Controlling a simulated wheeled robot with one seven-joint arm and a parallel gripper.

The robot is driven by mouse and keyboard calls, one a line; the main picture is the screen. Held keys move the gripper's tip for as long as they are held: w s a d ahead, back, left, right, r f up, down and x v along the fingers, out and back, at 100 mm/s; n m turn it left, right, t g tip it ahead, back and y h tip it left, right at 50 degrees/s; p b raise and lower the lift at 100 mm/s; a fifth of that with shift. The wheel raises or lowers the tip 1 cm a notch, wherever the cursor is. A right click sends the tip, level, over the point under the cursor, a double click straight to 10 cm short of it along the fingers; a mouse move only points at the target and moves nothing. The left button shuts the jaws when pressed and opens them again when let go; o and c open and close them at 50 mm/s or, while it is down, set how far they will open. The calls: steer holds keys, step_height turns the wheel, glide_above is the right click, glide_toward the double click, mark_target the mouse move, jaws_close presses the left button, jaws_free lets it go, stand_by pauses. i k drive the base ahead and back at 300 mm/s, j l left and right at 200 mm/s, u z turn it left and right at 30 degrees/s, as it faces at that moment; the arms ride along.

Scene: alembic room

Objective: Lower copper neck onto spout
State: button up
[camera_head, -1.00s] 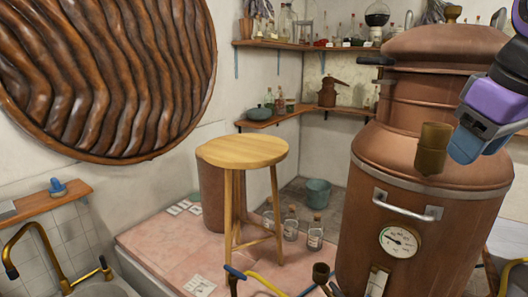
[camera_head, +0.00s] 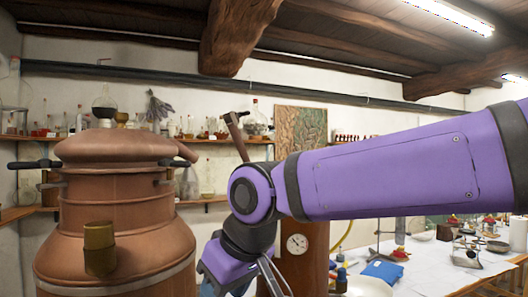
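The large copper still (camera_head: 115,250) stands at the left, with its domed copper lid (camera_head: 112,145) on top. A short brass spout (camera_head: 99,248) sticks up from the still's front shoulder. A slanted copper pipe (camera_head: 184,151), possibly the neck, shows at the lid's right side. Another brown pipe with a crosspiece (camera_head: 237,135) rises behind my arm; I cannot tell if it belongs to the neck. My gripper (camera_head: 262,286) is at the bottom centre, right of the still and apart from the spout. Its fingertips are cut off by the frame edge, so its opening is unclear.
A copper column with a round gauge (camera_head: 297,244) stands behind my arm. A white table (camera_head: 430,266) with glassware and a blue item (camera_head: 382,271) lies at the right. Shelves with bottles (camera_head: 205,140) line the back wall.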

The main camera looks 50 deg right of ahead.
mark_target(232, 120)
steer(key=k+l+z, duration=0.1)
steer(key=l, duration=0.2)
steer(key=k+l+z, duration=0.25)
steer(key=l, duration=0.35)
steer(key=k+l+z, duration=0.15)
steer(key=l, duration=0.2)
